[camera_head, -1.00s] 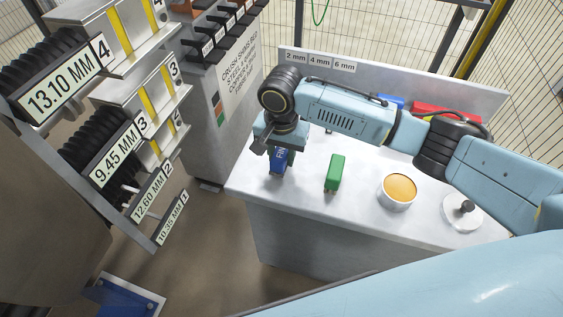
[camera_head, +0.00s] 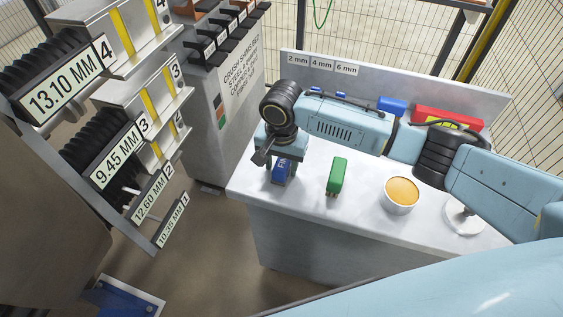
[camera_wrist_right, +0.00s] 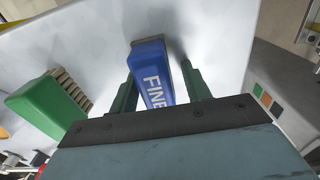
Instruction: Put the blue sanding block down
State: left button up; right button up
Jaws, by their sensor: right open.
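The blue sanding block (camera_head: 281,171), marked "FINE", stands on the light table top near its left end. In the right wrist view the blue block (camera_wrist_right: 154,72) lies between the two fingers with a gap on each side. My right gripper (camera_head: 281,161) is open just above and around the block; its fingers also show in the right wrist view (camera_wrist_right: 160,92). My left gripper is not in view.
A green block (camera_head: 337,175) stands on the table (camera_head: 310,205) to the right. Further right are a bowl with orange contents (camera_head: 402,193) and a white round lidded item (camera_head: 462,216). A red box (camera_head: 447,117) and a blue item (camera_head: 392,105) lie at the back. A labelled rack (camera_head: 130,120) stands left.

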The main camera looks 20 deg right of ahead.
aim_at(283, 161)
jog(key=shift+s+d+f, duration=0.25)
jog(key=shift+d+f, duration=0.05)
jog(key=shift+r, duration=0.15)
notch_tip(283, 161, up, 7)
jog(key=shift+w+f+p, duration=0.1)
jog(key=shift+w+p, duration=0.05)
jog(key=shift+p, duration=0.6)
notch_tip(283, 161, up, 4)
jog(key=shift+a+r+p, duration=0.1)
jog(key=shift+r+p, duration=0.15)
jog(key=shift+p, duration=0.2)
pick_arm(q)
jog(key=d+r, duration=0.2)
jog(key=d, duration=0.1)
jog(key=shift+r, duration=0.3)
pick_arm(e)
jog(key=shift+r, duration=0.65)
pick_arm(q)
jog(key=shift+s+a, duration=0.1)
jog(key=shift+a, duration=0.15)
